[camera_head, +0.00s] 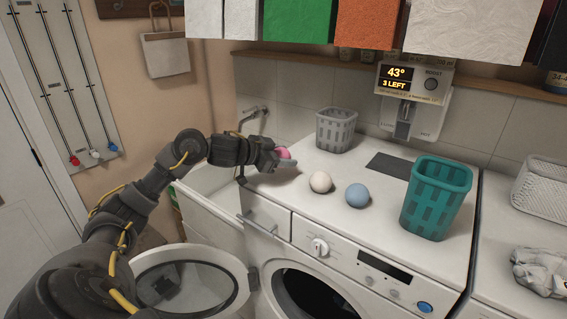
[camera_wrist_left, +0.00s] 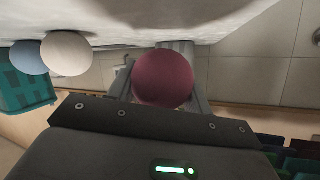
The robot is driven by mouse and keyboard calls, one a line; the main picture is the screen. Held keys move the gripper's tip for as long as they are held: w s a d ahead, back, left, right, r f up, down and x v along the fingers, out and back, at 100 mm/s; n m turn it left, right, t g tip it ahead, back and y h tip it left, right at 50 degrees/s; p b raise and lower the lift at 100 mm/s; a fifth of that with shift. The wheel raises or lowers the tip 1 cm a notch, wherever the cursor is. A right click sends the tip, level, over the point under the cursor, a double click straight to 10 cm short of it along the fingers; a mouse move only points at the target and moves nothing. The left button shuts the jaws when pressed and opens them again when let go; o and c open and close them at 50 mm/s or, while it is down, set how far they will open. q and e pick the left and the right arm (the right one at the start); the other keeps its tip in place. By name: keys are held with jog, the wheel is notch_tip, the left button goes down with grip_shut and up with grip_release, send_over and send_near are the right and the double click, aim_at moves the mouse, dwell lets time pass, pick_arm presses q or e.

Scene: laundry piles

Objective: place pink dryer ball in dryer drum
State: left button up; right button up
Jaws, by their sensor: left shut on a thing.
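The pink dryer ball (camera_head: 284,153) is between the fingers of my left gripper (camera_head: 283,161), above the left end of the washer top. In the left wrist view the pink ball (camera_wrist_left: 163,79) looks dark pink, with a finger on either side of it. The gripper is shut on it. The dryer drum (camera_head: 312,294) shows as a dark round opening at the bottom of the white machine's front. Its round door (camera_head: 192,284) hangs open to the left. My right gripper is not in view.
A white ball (camera_head: 320,182) and a blue ball (camera_head: 357,195) rest on the machine top (camera_head: 300,219). A teal basket (camera_head: 436,198) stands right of them and a grey basket (camera_head: 336,130) behind. Crumpled cloth (camera_head: 541,270) lies at far right.

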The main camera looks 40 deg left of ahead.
pick_arm(q)
notch_tip(320, 180, down, 3)
jog(key=shift+w+r+p, duration=0.15)
jog(key=shift+r+p, duration=0.05)
jog(key=shift+p, duration=0.85)
jog(key=shift+f, duration=0.1)
jog(key=shift+f, duration=0.25)
jog(key=o, duration=1)
jog(key=shift+c, duration=0.2)
